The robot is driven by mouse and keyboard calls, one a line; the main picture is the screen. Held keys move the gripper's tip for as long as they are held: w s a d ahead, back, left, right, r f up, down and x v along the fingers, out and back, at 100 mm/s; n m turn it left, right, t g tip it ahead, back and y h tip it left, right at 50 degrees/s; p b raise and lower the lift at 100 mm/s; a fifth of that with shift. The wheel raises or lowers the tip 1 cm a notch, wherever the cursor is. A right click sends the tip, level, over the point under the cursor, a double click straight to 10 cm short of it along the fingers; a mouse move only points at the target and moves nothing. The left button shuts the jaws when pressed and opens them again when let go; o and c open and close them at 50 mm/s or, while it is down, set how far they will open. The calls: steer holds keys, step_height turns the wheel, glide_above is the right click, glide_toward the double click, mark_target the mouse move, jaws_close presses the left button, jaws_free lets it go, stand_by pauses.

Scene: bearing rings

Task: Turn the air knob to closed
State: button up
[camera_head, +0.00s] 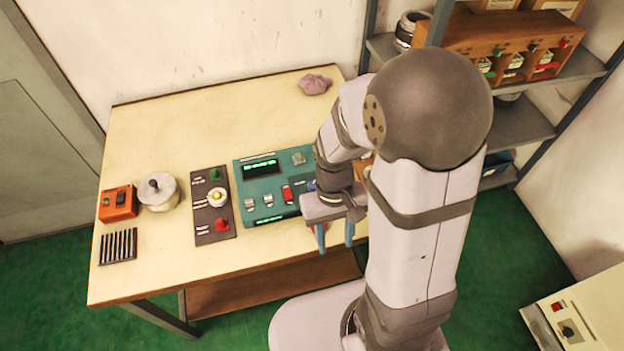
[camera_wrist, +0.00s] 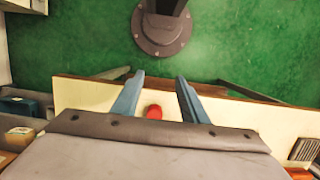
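I cannot tell for sure which control is the air knob. A teal panel (camera_head: 243,190) on the table carries green displays, a grey knob (camera_head: 298,158), small switches and a red rocker (camera_head: 288,194); my arm hides its right end. My gripper (camera_head: 335,245) hangs over the table's front edge, right of the panel's front. Its blue fingers are apart with nothing between them. In the wrist view, a round red part (camera_wrist: 154,112) shows on the table beyond the base of the open fingers (camera_wrist: 159,80).
A dark panel (camera_head: 200,200) with a green button, yellow-white knob and red button lies left of the teal panel. Further left are an orange box (camera_head: 118,203), a round metal pot (camera_head: 159,197) and a black slotted rack (camera_head: 118,246). A pink cloth (camera_head: 315,84) lies at the back.

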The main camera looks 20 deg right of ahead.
mark_target(312, 184)
steer(key=shift+m, duration=0.7)
steer(key=w+f, duration=0.1)
steer(key=w, duration=0.2)
steer(key=w+f, duration=0.1)
steer(key=w, duration=0.3)
steer(key=w+f, duration=0.1)
steer(key=w, duration=0.3)
steer(key=w+m, duration=0.1)
steer(key=w, duration=0.1)
steer(key=w+r+m+t, duration=0.1)
steer(key=w, duration=0.4)
steer(key=shift+d+r+m+t, duration=0.1)
steer(key=shift+r+m+t, duration=0.2)
steer(key=shift+r+m, duration=0.1)
steer(key=w+r+m, duration=0.2)
steer(key=w+m, duration=0.1)
steer(key=shift+w+r+t, duration=0.15)
steer(key=shift+w+t, duration=0.05)
steer(key=shift+t, duration=0.2)
steer(key=m, duration=0.4)
steer(key=shift+s, duration=0.3)
steer(key=shift+s+d+f+p, duration=0.1)
steer(key=shift+f+p, duration=0.5)
steer(key=shift+f, duration=1.25)
steer(key=shift+d+f+p, duration=0.1)
steer(key=shift+f+p, duration=0.45)
steer(key=shift+f, duration=1.25)
jaws_close()
